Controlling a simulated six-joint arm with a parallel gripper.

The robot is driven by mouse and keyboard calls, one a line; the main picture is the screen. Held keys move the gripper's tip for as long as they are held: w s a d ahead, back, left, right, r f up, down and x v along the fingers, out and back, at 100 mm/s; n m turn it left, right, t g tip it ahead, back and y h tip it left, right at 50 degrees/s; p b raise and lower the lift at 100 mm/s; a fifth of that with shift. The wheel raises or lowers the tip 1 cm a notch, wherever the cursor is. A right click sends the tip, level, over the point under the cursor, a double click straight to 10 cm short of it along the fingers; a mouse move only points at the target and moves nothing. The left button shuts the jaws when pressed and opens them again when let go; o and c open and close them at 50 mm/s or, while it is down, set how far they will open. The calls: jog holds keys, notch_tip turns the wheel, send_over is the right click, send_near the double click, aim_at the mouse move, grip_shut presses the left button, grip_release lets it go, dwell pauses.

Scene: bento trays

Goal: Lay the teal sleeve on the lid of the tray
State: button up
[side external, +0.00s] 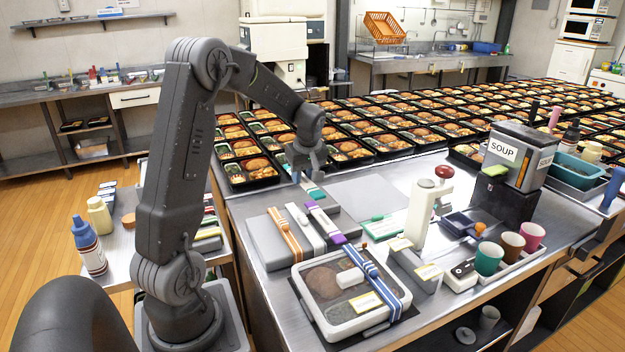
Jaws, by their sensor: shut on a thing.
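My gripper (304,177) is above the far end of the grey rack at the counter's left. It is shut on the teal sleeve (314,191), a short teal and white band showing just under the fingers. Whether the sleeve is clear of the rack cannot be told. The tray (334,331) stands at the front of the counter, nearer the camera and apart from my gripper. Its lid (322,287) is see-through with a pale rim. A blue-striped band (374,276), a small white block (349,278) and a yellow label (366,302) are on it.
Orange (285,233), white (305,228) and purple (326,222) sleeves lie on the grey rack between my gripper and the tray. A tall white dispenser (421,215) with a red knob stands right of them. Rows of filled bento trays (350,150) cover the area behind.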

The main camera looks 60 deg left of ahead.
jog(key=s+d+n+g+h, duration=0.1)
jog(key=d+n+g+h, duration=0.2)
jog(key=d+n, duration=1.75)
jog(key=shift+s+d+f+m, duration=0.1)
jog(key=shift+d+f+m, duration=0.45)
jog(key=shift+f, duration=0.65)
jog(key=shift+s+d+f+m, duration=0.1)
jog(key=shift+d+f+m, duration=0.35)
jog(key=shift+f, duration=0.7)
jog(key=shift+d+f+m, duration=0.45)
jog(key=shift+d+f, duration=0.15)
jog(key=shift+f, duration=0.6)
jog(key=o, duration=1)
jog(key=shift+c, duration=0.2)
notch_tip(320, 180, up, 7)
